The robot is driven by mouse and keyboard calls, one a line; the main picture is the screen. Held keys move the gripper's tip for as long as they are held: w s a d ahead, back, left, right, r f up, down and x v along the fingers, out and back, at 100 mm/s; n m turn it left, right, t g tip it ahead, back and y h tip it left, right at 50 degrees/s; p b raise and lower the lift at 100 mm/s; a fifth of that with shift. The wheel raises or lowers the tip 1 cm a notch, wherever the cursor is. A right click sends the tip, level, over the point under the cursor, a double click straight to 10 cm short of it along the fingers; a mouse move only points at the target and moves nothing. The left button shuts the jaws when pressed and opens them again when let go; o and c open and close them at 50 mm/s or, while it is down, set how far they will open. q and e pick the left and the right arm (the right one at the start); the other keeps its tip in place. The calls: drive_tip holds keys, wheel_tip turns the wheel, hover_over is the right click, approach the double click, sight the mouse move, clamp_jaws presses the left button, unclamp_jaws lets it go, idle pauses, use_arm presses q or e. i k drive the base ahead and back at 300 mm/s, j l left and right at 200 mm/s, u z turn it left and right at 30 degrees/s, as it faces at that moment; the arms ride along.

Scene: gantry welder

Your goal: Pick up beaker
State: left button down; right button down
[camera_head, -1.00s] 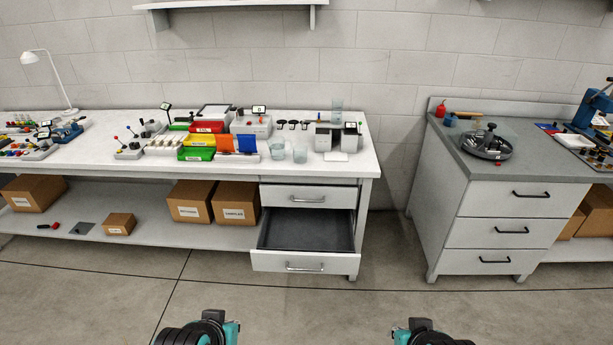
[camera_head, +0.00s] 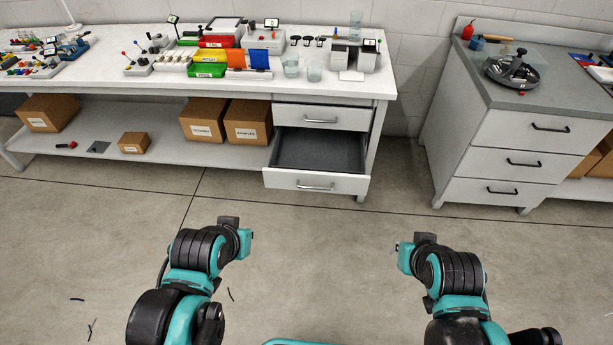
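Two clear glass beakers stand side by side near the front edge of the white bench: the left beaker (camera_head: 291,67) and the right beaker (camera_head: 314,71). A taller clear glass vessel (camera_head: 355,25) stands farther back, by the grey boxes at the bench's right end. Parts of both my arms show in the lower half of the picture, well short of the bench. I cannot make out the fingers of either gripper, and neither arm touches a beaker.
An open, empty-looking drawer (camera_head: 318,150) juts out below the beakers. Coloured bins (camera_head: 208,70) and orange and blue panels (camera_head: 259,60) are left of them. A grey drawer cabinet (camera_head: 530,130) stands to the right across a gap.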

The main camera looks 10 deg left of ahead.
sight(314, 72)
drive_tip(key=i+l, duration=0.15)
drive_tip(key=i, duration=0.65)
drive_tip(key=i+l+z, duration=0.1)
drive_tip(key=i, duration=0.7)
drive_tip(key=i+l, duration=0.15)
drive_tip(key=i, duration=0.65)
